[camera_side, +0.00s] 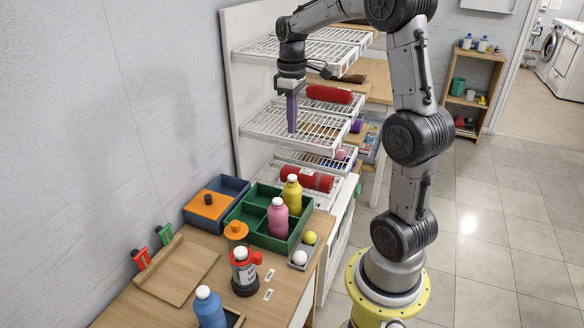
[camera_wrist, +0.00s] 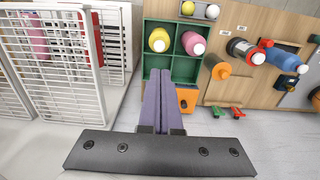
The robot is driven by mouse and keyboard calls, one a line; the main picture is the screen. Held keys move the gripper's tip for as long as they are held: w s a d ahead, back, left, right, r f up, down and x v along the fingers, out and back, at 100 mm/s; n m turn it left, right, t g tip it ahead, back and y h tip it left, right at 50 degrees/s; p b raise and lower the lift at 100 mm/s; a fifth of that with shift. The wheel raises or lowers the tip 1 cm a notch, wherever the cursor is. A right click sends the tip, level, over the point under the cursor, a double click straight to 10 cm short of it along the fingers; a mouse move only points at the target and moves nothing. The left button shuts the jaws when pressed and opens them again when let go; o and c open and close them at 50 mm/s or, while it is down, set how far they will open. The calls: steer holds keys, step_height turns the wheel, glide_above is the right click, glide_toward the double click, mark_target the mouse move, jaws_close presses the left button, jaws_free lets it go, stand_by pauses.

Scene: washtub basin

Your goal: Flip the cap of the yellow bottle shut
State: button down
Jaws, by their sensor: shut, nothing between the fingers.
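The yellow bottle (camera_side: 293,197) stands upright in a compartment of the green divided crate (camera_side: 247,233), behind the pink bottle (camera_side: 278,219). Its white cap (camera_side: 292,178) is on top; I cannot tell whether the cap's lid is open or shut. In the wrist view the yellow bottle (camera_wrist: 158,36) shows from above, just beyond my fingertips. My gripper (camera_side: 292,130) has long purple fingers pointing down, shut and empty, in the air above the yellow bottle in the side view. My gripper (camera_wrist: 157,72) also shows in the wrist view, clear of the bottle.
White wire shelves (camera_side: 300,127) with red rolls stand close behind my gripper. On the table are a blue bottle (camera_side: 209,308), a red-handled container (camera_side: 244,272), an orange-lidded jar (camera_side: 236,232), a wooden tray (camera_side: 178,270) and a blue box (camera_side: 230,185). A small tray holds two balls.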

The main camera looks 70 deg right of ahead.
mark_target(293, 178)
steer(key=shift+f, duration=0.1)
step_height(293, 178, down, 14)
steer(key=shift+r, duration=0.1)
stand_by(0.5)
step_height(293, 178, down, 2)
steer(key=shift+s+f, duration=0.1)
steer(key=shift+f, duration=0.1)
steer(key=shift+s+a+f, duration=0.1)
steer(key=shift+a+f, duration=0.05)
step_height(293, 178, up, 16)
steer(key=shift+w+d+f, duration=0.25)
steer(key=shift+w, duration=0.15)
stand_by(0.4)
